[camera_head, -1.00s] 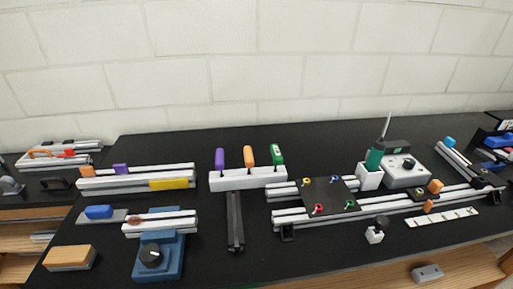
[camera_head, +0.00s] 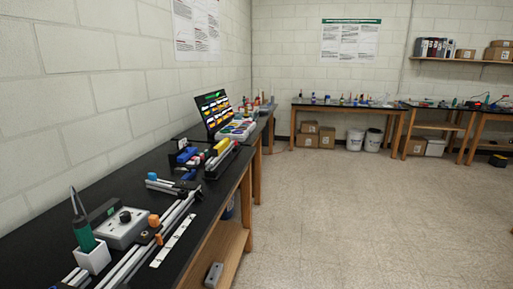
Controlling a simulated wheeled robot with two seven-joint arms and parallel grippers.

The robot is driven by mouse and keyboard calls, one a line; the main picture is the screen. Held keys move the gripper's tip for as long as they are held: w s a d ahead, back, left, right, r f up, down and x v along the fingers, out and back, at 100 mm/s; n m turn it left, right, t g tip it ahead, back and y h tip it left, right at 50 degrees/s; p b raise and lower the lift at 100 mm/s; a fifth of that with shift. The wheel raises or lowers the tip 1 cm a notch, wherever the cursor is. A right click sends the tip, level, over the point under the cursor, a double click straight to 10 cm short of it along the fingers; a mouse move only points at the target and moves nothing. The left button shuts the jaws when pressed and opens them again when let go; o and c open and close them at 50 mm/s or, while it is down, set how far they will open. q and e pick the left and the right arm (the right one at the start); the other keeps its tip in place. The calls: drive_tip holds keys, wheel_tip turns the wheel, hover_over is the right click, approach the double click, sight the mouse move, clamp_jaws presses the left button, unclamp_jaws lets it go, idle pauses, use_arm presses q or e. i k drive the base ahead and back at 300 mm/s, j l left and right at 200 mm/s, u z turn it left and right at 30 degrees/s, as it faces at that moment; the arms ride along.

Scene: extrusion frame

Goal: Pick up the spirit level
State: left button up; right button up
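I cannot pick out the spirit level with certainty. A small yellow piece (camera_head: 222,146) stands among blue and red parts further along the black bench; it is too small to identify. Neither of my grippers is in view.
A green-handled soldering iron (camera_head: 83,235) stands in a white holder beside a grey control box (camera_head: 122,229). Aluminium extrusions and a white ruled strip (camera_head: 174,239) lie near the bench edge. A lit screen (camera_head: 213,112) stands beyond. Open floor (camera_head: 340,215) lies to the right; benches line the far wall.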

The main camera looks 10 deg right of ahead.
sight(216, 151)
drive_tip(key=i+l, duration=0.25)
drive_tip(key=i+l+u, duration=0.1)
drive_tip(key=l, duration=0.25)
drive_tip(key=i+l+u, duration=0.1)
drive_tip(key=i+l, duration=0.4)
drive_tip(key=l, duration=0.2)
drive_tip(key=i+l+u, duration=0.1)
drive_tip(key=l, duration=0.25)
drive_tip(key=i+l, duration=0.3)
drive_tip(key=i+l+u, duration=0.1)
drive_tip(key=l, duration=0.3)
drive_tip(key=i+l, duration=0.3)
drive_tip(key=l+u, duration=0.05)
